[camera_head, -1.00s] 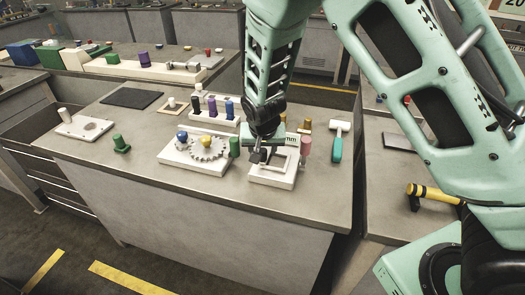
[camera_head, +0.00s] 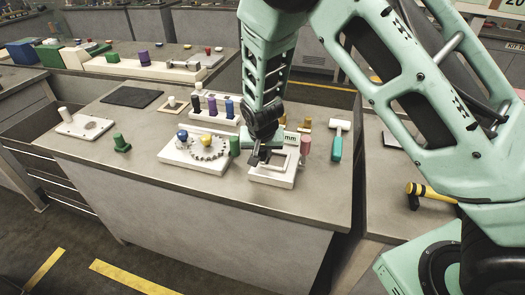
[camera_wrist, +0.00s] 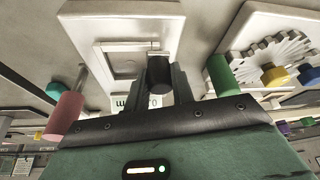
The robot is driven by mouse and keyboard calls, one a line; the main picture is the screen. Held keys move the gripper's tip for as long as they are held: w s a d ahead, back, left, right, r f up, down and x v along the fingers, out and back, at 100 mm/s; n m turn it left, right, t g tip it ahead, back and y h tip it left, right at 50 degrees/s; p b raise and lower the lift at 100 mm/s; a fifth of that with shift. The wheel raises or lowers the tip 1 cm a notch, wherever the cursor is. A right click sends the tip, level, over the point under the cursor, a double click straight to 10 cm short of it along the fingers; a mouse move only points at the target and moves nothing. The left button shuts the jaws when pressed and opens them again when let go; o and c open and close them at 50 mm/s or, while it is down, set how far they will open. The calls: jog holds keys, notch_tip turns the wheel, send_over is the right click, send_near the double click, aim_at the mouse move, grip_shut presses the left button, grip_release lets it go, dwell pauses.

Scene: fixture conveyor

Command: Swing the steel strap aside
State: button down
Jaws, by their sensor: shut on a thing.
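A white square fixture block (camera_head: 271,179) with a raised frame sits near the front right of the bench. In the wrist view, the same block (camera_wrist: 78,32) fills the top left. The steel strap (camera_wrist: 124,46) shows there as a thin grey bar across the frame. My gripper (camera_head: 264,154) is low over the block's back left part. In the wrist view, my gripper (camera_wrist: 162,72) is closed at the strap's right end; its fingers and a dark piece between them hide the exact contact.
A pink peg (camera_head: 307,148) stands at the block's right, and a green peg (camera_head: 235,146) at its left. A white gear fixture (camera_head: 190,164) lies to the left. A teal-handled hammer (camera_head: 337,146) lies to the right. The bench's front edge is close.

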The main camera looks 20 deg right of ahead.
jog(key=w+a+m+p, duration=0.1)
jog(key=m, duration=0.1)
jog(key=w+a+m+h+p, duration=0.1)
jog(key=shift+r+m+g, duration=0.1)
jog(key=shift+m+g, duration=0.2)
jog(key=shift+m, duration=0.1)
jog(key=shift+w+a+m+g+h, duration=0.3)
jog(key=shift+w+m, duration=0.3)
jog(key=shift+m, duration=0.35)
jog(key=shift+w+a+m+g+h, duration=0.2)
jog(key=shift+w+m+h, duration=0.3)
jog(key=shift+m, duration=0.45)
jog(key=c, duration=1.2)
grip_release()
